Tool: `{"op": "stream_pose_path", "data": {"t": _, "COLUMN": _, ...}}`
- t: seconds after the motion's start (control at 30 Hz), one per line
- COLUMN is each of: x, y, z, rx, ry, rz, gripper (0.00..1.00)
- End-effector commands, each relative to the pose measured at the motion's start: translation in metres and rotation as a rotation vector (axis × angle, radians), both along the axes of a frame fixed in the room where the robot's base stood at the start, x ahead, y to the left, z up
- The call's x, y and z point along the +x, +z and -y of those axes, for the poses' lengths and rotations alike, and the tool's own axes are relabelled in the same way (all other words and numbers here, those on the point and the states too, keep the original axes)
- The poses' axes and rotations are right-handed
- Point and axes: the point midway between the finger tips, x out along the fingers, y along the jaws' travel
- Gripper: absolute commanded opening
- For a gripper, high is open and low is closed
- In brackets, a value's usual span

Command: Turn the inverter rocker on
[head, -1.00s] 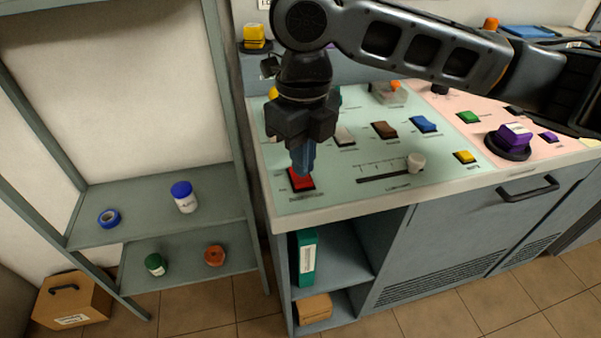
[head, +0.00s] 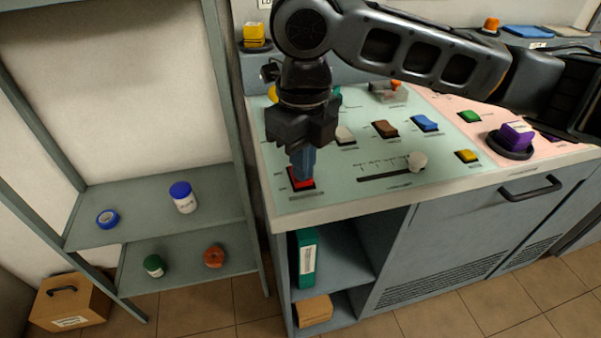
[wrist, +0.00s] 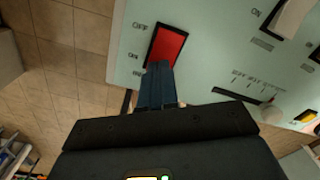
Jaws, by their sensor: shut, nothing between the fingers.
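The red rocker (head: 301,183) sits in a dark frame near the front left corner of the pale green panel (head: 340,190). Its lettering is too small to read in the head view. In the wrist view the red rocker (wrist: 168,45) has OFF printed beside its upper end and ON beside its lower end. My gripper (head: 302,174) points down with its blue fingers shut and empty. In the wrist view the fingertips (wrist: 158,68) overlap the rocker's lower end, on the ON side, and hide it. I cannot tell whether they press it or which way the rocker is tilted.
White, brown and blue rockers (head: 425,123) stand in a row to the right. A slider with a pale knob (head: 417,162) and a yellow switch (head: 467,156) lie nearer the front edge. A purple knob (head: 515,137) is on the pink panel. Open shelves stand at left.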

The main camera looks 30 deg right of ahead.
Motion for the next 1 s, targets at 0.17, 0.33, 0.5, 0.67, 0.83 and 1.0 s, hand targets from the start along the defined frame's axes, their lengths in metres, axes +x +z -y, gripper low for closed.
{"op": "stream_pose_path", "data": {"t": 0.17, "x": 0.000, "y": -0.003, "z": 0.000, "rx": 0.000, "ry": 0.000, "rz": 0.000, "gripper": 0.00}}
{"op": "stream_pose_path", "data": {"t": 0.33, "x": 0.000, "y": -0.005, "z": 0.000, "rx": 0.000, "ry": 0.000, "rz": 0.000, "gripper": 0.00}}
{"op": "stream_pose_path", "data": {"t": 0.5, "x": 0.000, "y": -0.006, "z": 0.000, "rx": 0.000, "ry": 0.000, "rz": 0.000, "gripper": 0.00}}
{"op": "stream_pose_path", "data": {"t": 0.67, "x": 0.000, "y": -0.001, "z": 0.000, "rx": 0.000, "ry": 0.000, "rz": -0.001, "gripper": 0.00}}
{"op": "stream_pose_path", "data": {"t": 0.83, "x": 0.000, "y": 0.012, "z": 0.000, "rx": 0.000, "ry": 0.000, "rz": 0.000, "gripper": 0.00}}
{"op": "stream_pose_path", "data": {"t": 1.0, "x": 0.000, "y": 0.024, "z": 0.000, "rx": 0.000, "ry": 0.000, "rz": 0.000, "gripper": 0.00}}
